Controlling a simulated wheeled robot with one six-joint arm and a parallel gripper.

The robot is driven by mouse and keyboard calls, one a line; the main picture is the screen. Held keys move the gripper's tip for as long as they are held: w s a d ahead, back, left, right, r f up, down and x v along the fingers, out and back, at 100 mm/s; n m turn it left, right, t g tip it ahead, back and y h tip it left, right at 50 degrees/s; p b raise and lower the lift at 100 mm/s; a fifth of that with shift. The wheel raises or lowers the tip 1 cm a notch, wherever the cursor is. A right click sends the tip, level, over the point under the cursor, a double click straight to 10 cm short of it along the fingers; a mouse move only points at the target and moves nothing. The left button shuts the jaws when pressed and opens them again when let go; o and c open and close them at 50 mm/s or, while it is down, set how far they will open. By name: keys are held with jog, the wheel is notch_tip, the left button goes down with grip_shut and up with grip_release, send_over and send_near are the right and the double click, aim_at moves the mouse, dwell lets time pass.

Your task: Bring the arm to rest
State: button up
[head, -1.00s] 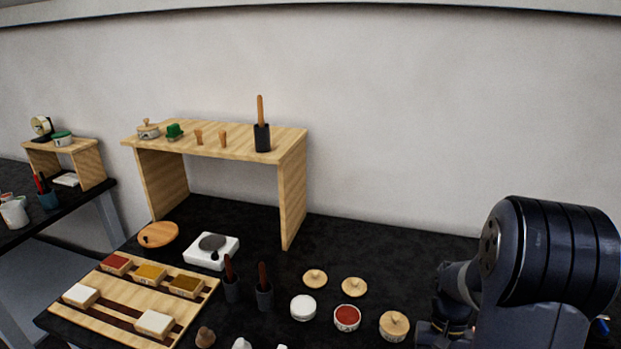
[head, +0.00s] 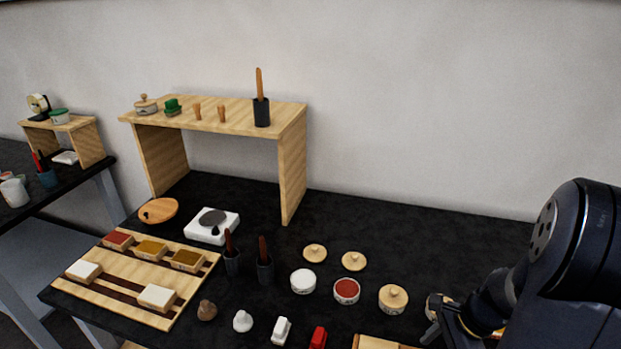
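My arm (head: 575,265) is at the right edge of the head view, dark and bent. Its lower end reaches down to the table's front right. Part of my gripper (head: 437,332) shows low at the right, near a pale round item and just right of a lidded jar (head: 393,298). The fingertips are mostly hidden or cut off by the frame. I cannot tell whether it is open or holds something.
A wooden shelf (head: 215,117) stands at the back of the black table. A wooden tray (head: 125,287) with blocks lies front left. Jars, including a red-filled one (head: 347,289), and loose lids (head: 314,253) sit near my arm. The back right is clear.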

jog(key=m+t, duration=0.1)
jog(key=m, duration=0.2)
jog(key=shift+s, duration=0.15)
jog(key=shift+v, duration=1.05)
